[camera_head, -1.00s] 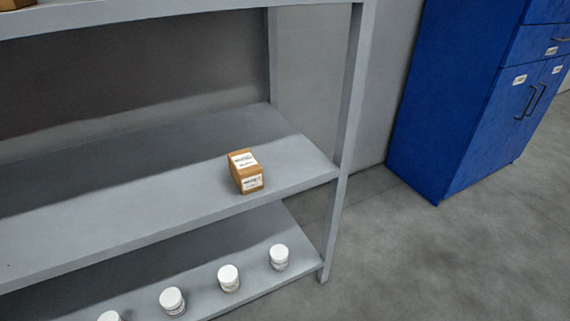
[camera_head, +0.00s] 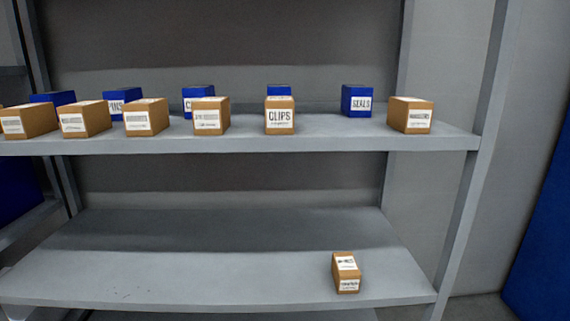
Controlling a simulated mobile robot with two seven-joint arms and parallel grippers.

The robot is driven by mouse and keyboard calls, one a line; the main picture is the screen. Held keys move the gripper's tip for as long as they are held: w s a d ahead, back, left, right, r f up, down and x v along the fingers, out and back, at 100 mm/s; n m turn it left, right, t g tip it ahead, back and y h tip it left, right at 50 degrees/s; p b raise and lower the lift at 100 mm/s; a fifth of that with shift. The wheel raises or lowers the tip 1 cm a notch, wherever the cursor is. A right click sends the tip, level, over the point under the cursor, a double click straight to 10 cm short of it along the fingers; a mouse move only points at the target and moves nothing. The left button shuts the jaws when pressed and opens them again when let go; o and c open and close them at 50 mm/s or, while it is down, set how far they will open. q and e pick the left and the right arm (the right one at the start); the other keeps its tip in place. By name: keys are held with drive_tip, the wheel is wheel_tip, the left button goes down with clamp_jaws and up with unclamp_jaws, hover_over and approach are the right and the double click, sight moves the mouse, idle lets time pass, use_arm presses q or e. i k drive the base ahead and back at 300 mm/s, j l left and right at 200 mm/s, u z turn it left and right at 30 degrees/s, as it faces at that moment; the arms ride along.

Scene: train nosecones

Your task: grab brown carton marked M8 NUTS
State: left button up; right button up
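A brown carton (camera_head: 346,272) with white labels stands alone on the middle shelf, near its right end. Its label text is too small to read, so I cannot tell whether it says M8 NUTS. Several more brown cartons stand in a row on the upper shelf. One of them reads CLIPS (camera_head: 280,115); the rightmost carton (camera_head: 411,115) and the ones to the left have labels I cannot read surely. Neither of my grippers is in view.
Blue boxes stand behind the brown cartons, one marked SEALS (camera_head: 357,101). The grey upper shelf (camera_head: 330,143) and middle shelf (camera_head: 200,275) hang between upright posts (camera_head: 470,170). The middle shelf is clear left of its carton. A blue cabinet (camera_head: 545,240) stands at the right edge.

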sight(30, 120)
drive_tip(key=u, duration=1.25)
